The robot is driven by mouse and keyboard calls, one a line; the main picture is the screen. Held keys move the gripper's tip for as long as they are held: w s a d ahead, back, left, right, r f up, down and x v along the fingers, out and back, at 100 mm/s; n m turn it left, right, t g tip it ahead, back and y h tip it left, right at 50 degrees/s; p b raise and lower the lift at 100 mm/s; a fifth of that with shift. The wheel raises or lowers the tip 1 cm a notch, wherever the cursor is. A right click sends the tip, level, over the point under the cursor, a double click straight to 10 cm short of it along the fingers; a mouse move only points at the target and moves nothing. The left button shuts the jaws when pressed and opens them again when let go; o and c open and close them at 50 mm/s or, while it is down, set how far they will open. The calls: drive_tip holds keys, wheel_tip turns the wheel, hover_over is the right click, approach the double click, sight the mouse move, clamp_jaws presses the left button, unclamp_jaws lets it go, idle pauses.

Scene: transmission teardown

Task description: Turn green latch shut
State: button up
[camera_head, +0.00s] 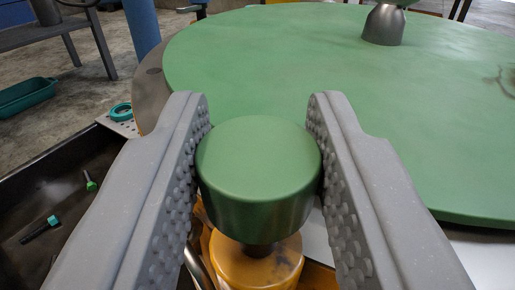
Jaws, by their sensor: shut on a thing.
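The green latch (258,165) shows as a round green knob in the lower middle of the view. It stands on a dark stem above a yellow-orange base (258,262). My gripper (259,150) has one grey studded finger on each side of the knob, and both fingers press against its sides. The stem and base are partly hidden below the knob and behind the fingers.
A large flat green disc (300,60) fills the area behind the knob, with a grey metal post (384,25) on it. A dark tray (70,190) with small green-tipped parts lies at the left. A blue pillar (143,28) stands at the back left.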

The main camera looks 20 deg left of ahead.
drive_tip(key=shift+n+g+y+b, duration=0.65)
drive_tip(key=shift+n+y, duration=0.55)
drive_tip(key=shift+y, duration=0.6)
drive_tip(key=shift+w+a+n+g+y, duration=0.1)
drive_tip(key=shift+n+g+y, duration=0.2)
drive_tip(key=shift+y, duration=0.1)
drive_tip(key=o, duration=0.9)
drive_tip(key=shift+o, duration=0.2)
drive_tip(key=shift+s+d, duration=0.35)
drive_tip(key=shift+s, duration=0.1)
drive_tip(key=p+v, duration=0.3)
drive_tip(key=v, duration=0.9)
drive_tip(key=shift+s, duration=0.35)
drive_tip(key=shift+w+d, duration=0.1)
drive_tip(key=shift+d, duration=0.05)
